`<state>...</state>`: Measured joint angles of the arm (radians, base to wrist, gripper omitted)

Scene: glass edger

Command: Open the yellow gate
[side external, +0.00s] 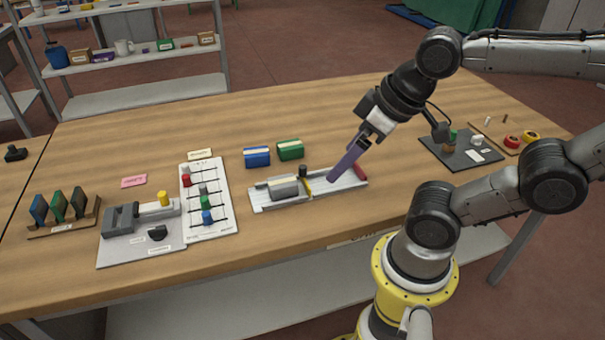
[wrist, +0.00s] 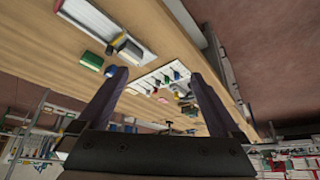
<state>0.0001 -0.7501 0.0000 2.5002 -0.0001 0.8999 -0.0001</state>
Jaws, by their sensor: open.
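The yellow gate (side external: 306,186) is a thin upright piece across the white track (side external: 265,207) in the middle of the table. A grey block (side external: 283,187) sits on the track just left of it, and a dark knob (side external: 303,172) stands by it. My gripper (side external: 334,178) has purple fingers pointing down and left, a little right of the gate and apparently above the track's right part. In the wrist view my gripper (wrist: 160,73) is open with nothing between its fingers.
Blue (side external: 257,157) and green (side external: 290,149) blocks lie behind the track. A white slider panel (side external: 224,217) and a grey fixture (side external: 120,252) stand to the left. A red piece (side external: 361,172) is at the track's right end. A dark plate (side external: 470,158) with small items lies farther right.

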